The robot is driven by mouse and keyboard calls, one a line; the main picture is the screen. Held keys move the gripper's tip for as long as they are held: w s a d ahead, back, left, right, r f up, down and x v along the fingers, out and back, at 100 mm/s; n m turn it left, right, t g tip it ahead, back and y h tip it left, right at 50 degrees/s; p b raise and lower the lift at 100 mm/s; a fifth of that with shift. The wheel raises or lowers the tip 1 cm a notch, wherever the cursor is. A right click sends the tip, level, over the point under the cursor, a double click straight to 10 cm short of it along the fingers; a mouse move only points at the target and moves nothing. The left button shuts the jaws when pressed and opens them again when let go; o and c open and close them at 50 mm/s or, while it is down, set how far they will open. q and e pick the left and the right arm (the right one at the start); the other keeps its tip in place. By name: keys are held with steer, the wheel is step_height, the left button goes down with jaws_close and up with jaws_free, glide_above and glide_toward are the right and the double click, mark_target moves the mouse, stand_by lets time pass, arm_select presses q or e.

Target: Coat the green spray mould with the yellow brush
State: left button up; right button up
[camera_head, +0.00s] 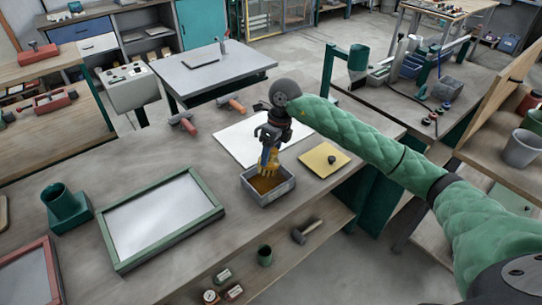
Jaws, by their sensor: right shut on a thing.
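The green spray mould (215,212) is most likely the green-framed flat panel with a pale grey face (160,216) lying on the workbench at the left. My right gripper (272,140) is shut on the yellow brush (269,163), which points down. The brush's bristles are at or inside a small grey tray (270,197) holding brown-yellow material. I cannot tell how deep the tips sit. The gripper is to the right of the green mould and apart from it. My left gripper is not in view.
A red-framed panel (48,268) and a green funnel-like block (65,207) lie left of the mould. Bench between tray and mould is clear.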

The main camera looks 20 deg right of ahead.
steer(key=shift+a+p+v, duration=0.25)
steer(key=shift+v, duration=0.85)
steer(key=shift+a+p+v, duration=0.25)
steer(key=shift+v, duration=0.9)
steer(key=shift+s, duration=0.2)
